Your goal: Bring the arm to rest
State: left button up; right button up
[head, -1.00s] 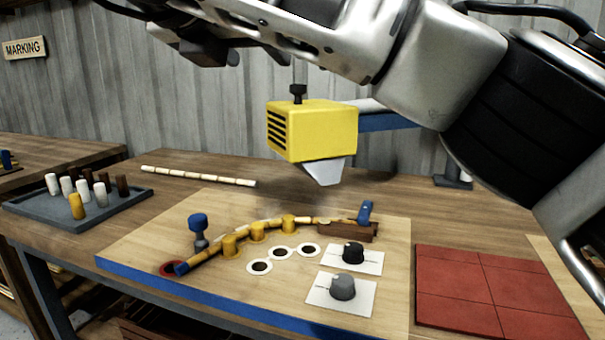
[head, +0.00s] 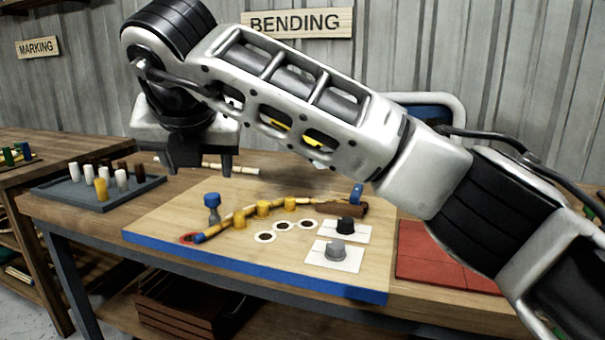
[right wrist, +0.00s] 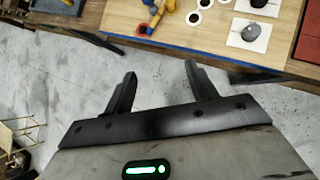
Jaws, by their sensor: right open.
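My right arm reaches across the head view from the right. Its right gripper (head: 200,165) hangs fingers down at the left, open and empty. In the right wrist view its two fingers (right wrist: 160,75) are spread apart, with bare grey floor between them, short of the table's front edge. A curved rattan pole (head: 258,207) lies on the bending board (head: 160,232) against several yellow pegs (head: 263,208). One end is by a blue-topped clamp (head: 212,201), the other by a brown block (head: 348,207). My left gripper is not in view.
A grey tray (head: 150,187) with several coloured pegs stands at the left. A straight rattan pole (head: 235,168) lies at the back. Black and grey knobs (head: 337,250) sit on white plates, and a red mat (head: 445,262) is at the right. My arm mostly hides a yellow tool.

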jog(key=s+a+f+n+g+y, duration=0.2)
jog(key=s+a+f+g+y, duration=0.3)
jog(key=f, duration=0.2)
jog(key=s+a+r+g+y+p, duration=0.1)
jog(key=s+a+g+y+p, duration=0.1)
jog(key=s+g+y, duration=0.6)
jog(key=w+d+m+t+y, duration=0.5)
jog(key=d+m+t+y, duration=0.4)
jog(key=m+t, duration=0.15)
jog(key=w+d+f+m+t+h+p, duration=0.2)
jog(key=w+d+f+m+t+h, duration=0.2)
jog(key=d+f+m+t+h, duration=1.2)
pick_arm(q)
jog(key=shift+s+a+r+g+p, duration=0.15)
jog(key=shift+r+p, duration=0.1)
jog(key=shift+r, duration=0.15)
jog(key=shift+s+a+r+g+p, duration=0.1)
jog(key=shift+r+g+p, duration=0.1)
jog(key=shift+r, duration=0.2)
pick_arm(e)
jog(key=s+d+f+m+g+h, duration=0.2)
jog(key=s+d+f+m+g, duration=0.3)
jog(key=s+f, duration=0.3)
jog(key=s+d+f+m+g+h, duration=0.2)
jog(key=s+d+f+m+g, duration=0.2)
jog(key=s+f, duration=0.4)
jog(key=shift+s+d+f+m+g+h, duration=0.2)
jog(key=shift+d+f+m+g+h, duration=0.25)
jog(key=shift+m+g, duration=0.4)
